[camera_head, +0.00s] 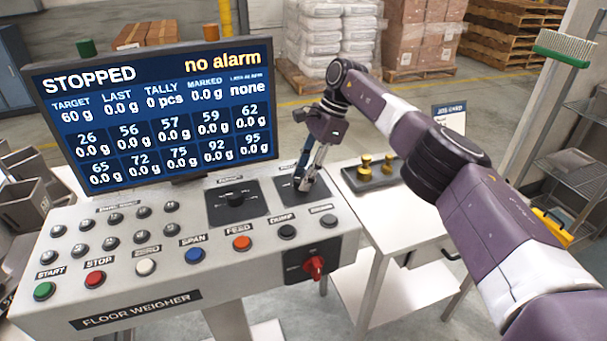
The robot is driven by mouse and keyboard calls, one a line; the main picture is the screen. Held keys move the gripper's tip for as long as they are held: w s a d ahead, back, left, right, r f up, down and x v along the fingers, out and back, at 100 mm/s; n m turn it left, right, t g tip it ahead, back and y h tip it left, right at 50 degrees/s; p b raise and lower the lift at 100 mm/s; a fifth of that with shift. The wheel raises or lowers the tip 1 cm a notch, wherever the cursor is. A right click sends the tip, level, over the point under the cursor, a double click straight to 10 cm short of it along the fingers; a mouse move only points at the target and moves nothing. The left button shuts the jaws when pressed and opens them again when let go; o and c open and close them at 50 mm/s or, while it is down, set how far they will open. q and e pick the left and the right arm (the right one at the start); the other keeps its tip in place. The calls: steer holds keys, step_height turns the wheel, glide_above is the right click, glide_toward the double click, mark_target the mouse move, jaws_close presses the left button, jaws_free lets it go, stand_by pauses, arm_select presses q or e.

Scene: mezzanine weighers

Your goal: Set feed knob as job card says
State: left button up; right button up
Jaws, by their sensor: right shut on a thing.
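The floor weigher console (190,262) stands in front of me, with two black dial plates on its top. My right gripper (305,183) points down onto the right plate (288,186) and is shut on the knob there. The fingers hide most of that knob, and its label and pointer setting cannot be read. Another black knob (235,198) sits on the left plate, clear of the gripper. The job card (450,110) stands on the side table, largely hidden by my right arm; its text cannot be read. My left gripper is not in view.
The screen (160,115) reads STOPPED, no alarm, target 60 g. Buttons, including an orange FEED button (241,243), line the console, with a red rotary switch (314,266) on its front. A dark tray (372,182) with brass weights rests on the white side table (400,233).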

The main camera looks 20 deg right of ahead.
steer(key=shift+w+r, duration=0.1)
steer(key=shift+r, duration=0.1)
steer(key=o, duration=1.1)
steer(key=shift+f, duration=0.1)
steer(key=shift+d, duration=0.1)
steer(key=shift+v, duration=3.7)
